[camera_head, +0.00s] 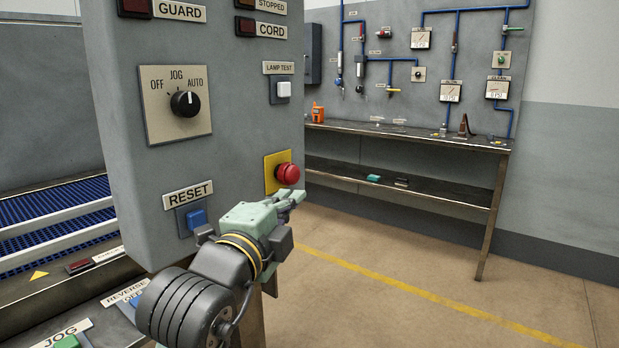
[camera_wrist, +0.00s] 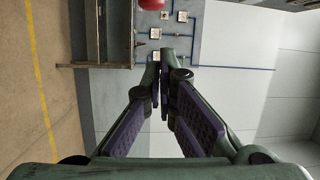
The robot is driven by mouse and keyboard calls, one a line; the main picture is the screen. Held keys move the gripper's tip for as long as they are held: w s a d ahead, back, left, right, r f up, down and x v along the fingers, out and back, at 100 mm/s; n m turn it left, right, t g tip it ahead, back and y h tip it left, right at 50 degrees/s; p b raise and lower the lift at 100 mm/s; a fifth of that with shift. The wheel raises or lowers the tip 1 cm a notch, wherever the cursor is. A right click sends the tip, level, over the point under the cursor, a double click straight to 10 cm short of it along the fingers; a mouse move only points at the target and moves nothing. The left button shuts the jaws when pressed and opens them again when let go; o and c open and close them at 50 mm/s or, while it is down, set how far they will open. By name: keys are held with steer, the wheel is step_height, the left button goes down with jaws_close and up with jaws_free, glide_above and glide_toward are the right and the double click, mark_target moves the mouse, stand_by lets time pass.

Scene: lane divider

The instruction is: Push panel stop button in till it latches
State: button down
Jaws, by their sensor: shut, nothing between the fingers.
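The red mushroom stop button (camera_head: 287,173) sits on a yellow plate (camera_head: 270,183) low on the grey control panel (camera_head: 235,120). My gripper (camera_head: 299,196) is shut and empty, with its tips just below and slightly right of the red button in the head view. I cannot tell whether the tips touch the button. In the wrist view a red rounded part, likely the button (camera_wrist: 151,4), shows cut off at the top edge, and my shut fingertips (camera_wrist: 161,52) are apart from it in that picture.
A blue reset button (camera_head: 196,218) is left of my wrist. A selector knob (camera_head: 185,103) and white lamp test button (camera_head: 284,90) are above. Reverse and jog buttons (camera_head: 66,342) lie lower left. A workbench (camera_head: 400,134) stands behind; the floor to the right is clear.

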mark_target(294, 175)
steer(key=shift+d+f+m+g, duration=0.5)
steer(key=shift+d+f+m, duration=0.2)
steer(key=shift+d, duration=0.15)
steer(key=shift+w+r, duration=0.1)
steer(key=w+p, duration=0.4)
steer(key=w, duration=0.7)
steer(key=shift+w+d, duration=0.25)
